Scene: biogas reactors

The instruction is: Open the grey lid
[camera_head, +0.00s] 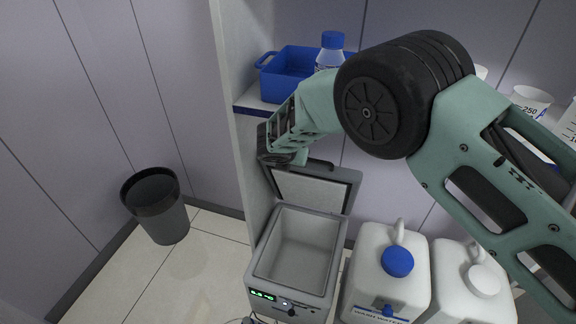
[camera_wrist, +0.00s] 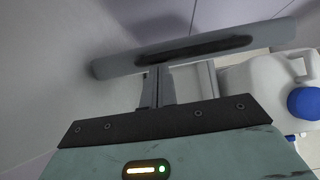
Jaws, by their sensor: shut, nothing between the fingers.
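The grey lid (camera_head: 312,190) stands raised at the back of the grey box (camera_head: 262,262) in the head view, its pale inner side facing forward. The box's empty inside shows. In the wrist view the lid (camera_wrist: 110,67) appears edge-on as a grey bar with a dark strip along it. My gripper (camera_wrist: 158,72) is shut and empty, its fingertips close to the lid's edge; I cannot tell if they touch it. In the head view my wrist is above and left of the lid, and the fingertips are hidden.
White jugs with a blue cap (camera_head: 397,261) and a white cap (camera_head: 484,280) stand right of the box. A shelf above holds a blue basket (camera_head: 287,75) and a blue-capped bottle (camera_head: 331,52). A black bin (camera_head: 158,205) stands left on open floor.

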